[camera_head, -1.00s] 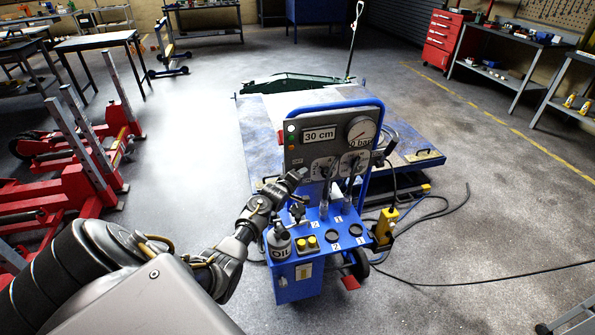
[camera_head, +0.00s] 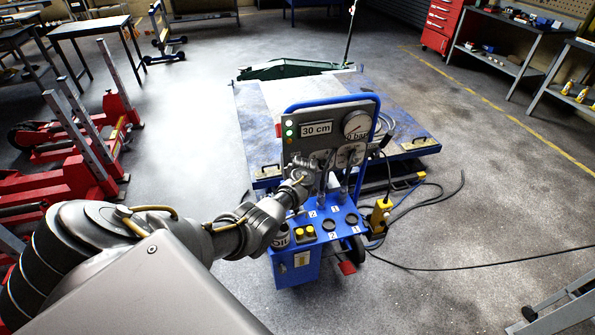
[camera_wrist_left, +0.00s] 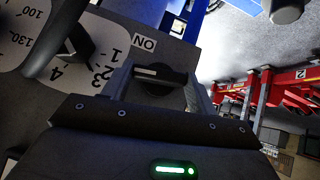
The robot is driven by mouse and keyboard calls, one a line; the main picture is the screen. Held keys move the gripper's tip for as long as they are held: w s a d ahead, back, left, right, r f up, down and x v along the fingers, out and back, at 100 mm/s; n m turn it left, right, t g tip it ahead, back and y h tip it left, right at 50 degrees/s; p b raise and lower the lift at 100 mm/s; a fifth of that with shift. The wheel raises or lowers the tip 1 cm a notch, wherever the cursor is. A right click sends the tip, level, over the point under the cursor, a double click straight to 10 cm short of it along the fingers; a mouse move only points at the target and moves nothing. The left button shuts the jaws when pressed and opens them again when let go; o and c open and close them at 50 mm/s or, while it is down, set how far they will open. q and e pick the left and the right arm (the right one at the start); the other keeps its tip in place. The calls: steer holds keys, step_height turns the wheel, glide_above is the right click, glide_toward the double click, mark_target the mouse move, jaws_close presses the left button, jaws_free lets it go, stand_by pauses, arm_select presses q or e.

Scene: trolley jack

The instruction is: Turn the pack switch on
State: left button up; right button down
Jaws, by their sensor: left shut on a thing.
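The blue cart's grey control panel (camera_head: 331,135) carries a "30 cm" display (camera_head: 316,128), a round gauge (camera_head: 357,125) and small lamps, at least one lit green. In the left wrist view the black pack switch (camera_wrist_left: 160,73), with a pale bar across it, lies between the fingers of my left gripper (camera_wrist_left: 157,86). A white "ON" label (camera_wrist_left: 143,43) is beside it. My left gripper is shut on the switch; in the head view the gripper (camera_head: 303,168) is at the panel's lower left and covers the switch. My right gripper is not in view.
A numbered dial (camera_wrist_left: 100,50) is close by. A blue platform is behind; red stands (camera_head: 75,170) are left. Cables lie right.

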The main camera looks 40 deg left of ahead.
arm_select(q)
steer(key=shift+d+m+g+y+b, duration=0.1)
steer(key=shift+m+g+y+b, duration=0.3)
steer(key=shift+g, duration=0.3)
steer(key=o, duration=1)
steer(key=shift+w, duration=0.1)
steer(key=p+v, duration=0.3)
steer(key=v, duration=0.7)
steer(key=shift+d+r, duration=0.25)
